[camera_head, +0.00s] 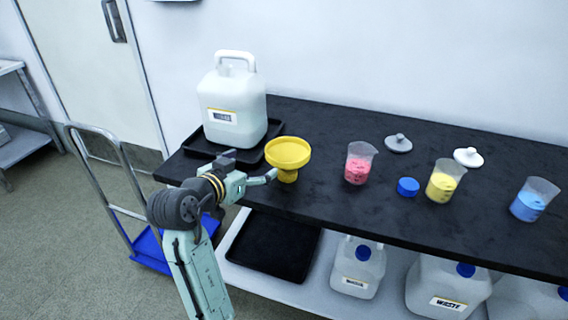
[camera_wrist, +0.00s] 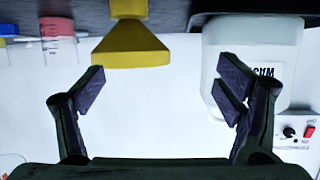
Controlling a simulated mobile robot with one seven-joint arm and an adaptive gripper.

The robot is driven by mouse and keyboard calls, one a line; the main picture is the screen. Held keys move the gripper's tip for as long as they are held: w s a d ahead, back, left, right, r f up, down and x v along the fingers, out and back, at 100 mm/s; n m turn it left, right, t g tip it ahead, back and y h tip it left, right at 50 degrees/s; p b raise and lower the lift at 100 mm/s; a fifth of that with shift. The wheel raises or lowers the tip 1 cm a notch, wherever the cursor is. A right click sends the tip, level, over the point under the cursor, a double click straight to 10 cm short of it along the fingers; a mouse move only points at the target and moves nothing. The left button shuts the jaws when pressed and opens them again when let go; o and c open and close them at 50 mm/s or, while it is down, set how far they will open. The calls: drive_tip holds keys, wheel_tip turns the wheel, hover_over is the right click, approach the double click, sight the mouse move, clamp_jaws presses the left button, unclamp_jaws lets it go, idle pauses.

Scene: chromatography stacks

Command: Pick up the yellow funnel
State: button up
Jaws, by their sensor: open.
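The yellow funnel (camera_head: 288,152) stands wide mouth up on the black bench, right of the large white jug (camera_head: 235,110). My gripper (camera_head: 249,166) is open and empty at the near left of the funnel, its fingers spread. In the head view one fingertip lies close to the funnel's stem; I cannot tell if they touch. The wrist view looks upside down. There the funnel (camera_wrist: 130,45) is at the top, left of centre and beyond the fingertips of my gripper (camera_wrist: 162,80), not clearly between them.
The jug stands in a black tray (camera_head: 192,146) behind my gripper. Right of the funnel are a pink beaker (camera_head: 359,163), a grey lid (camera_head: 398,143), a blue cap (camera_head: 408,187), a yellow beaker (camera_head: 444,181), a white lid (camera_head: 468,157) and a blue beaker (camera_head: 533,200). Waste jugs stand below.

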sight(285, 169)
drive_tip(key=d+f, duration=0.1)
drive_tip(key=s+d+f+m+g+h, duration=0.1)
drive_tip(key=shift+d+g, duration=0.3)
drive_tip(key=p+x, duration=0.1)
drive_tip(key=x, duration=0.4)
drive_tip(key=shift+s+d, duration=0.1)
drive_tip(key=shift+s, duration=0.05)
drive_tip(key=shift+f+p+x, duration=0.15)
drive_tip(key=shift+p+x, duration=0.35)
drive_tip(key=shift+x, duration=1)
drive_tip(key=shift+f+p+x, duration=0.15)
drive_tip(key=shift+p+x, duration=0.35)
drive_tip(key=shift+x, duration=1)
drive_tip(key=shift+s, duration=0.1)
drive_tip(key=shift+c, duration=0.3)
drive_tip(key=c, duration=1.6)
